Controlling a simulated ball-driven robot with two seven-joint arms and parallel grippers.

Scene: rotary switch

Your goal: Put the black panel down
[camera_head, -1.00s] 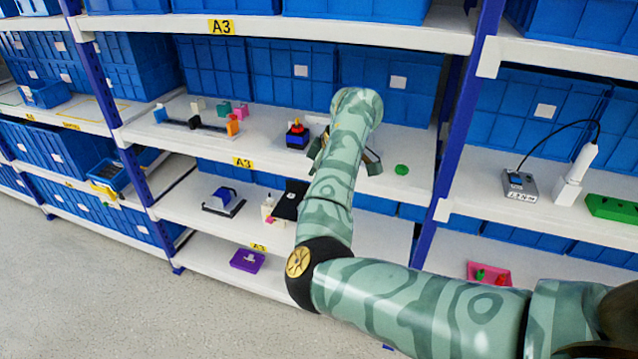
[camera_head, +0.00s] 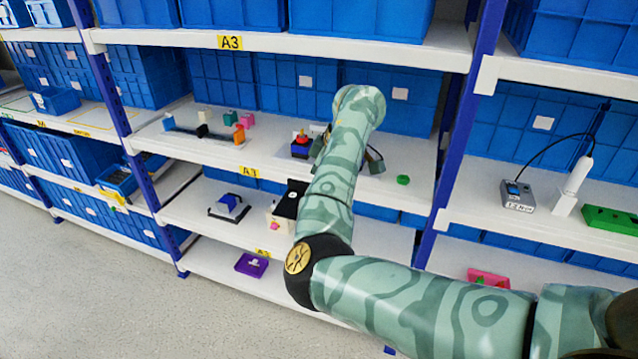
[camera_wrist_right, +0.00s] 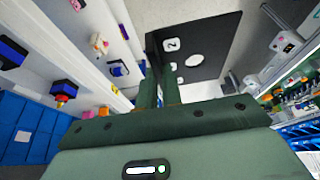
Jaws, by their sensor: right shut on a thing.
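The black panel (camera_wrist_right: 195,50) is a flat plate with a round white spot and small white labels, one marked 2. In the right wrist view my right gripper (camera_wrist_right: 160,90) is shut on its near edge. In the head view a dark part of the panel (camera_head: 287,205) shows left of my right forearm, in front of the lower shelf. The forearm hides the rest of it and most of my right gripper (camera_head: 345,160). I cannot tell whether the panel touches anything. My left gripper is not in view.
The middle shelf (camera_head: 400,200) bears a red, yellow and blue block (camera_head: 301,146), a green disc (camera_head: 403,180) and small coloured blocks. A blue and white item (camera_head: 230,207) stands on the shelf below, a purple tray (camera_head: 252,265) lower down. Blue bins (camera_head: 310,80) line the back.

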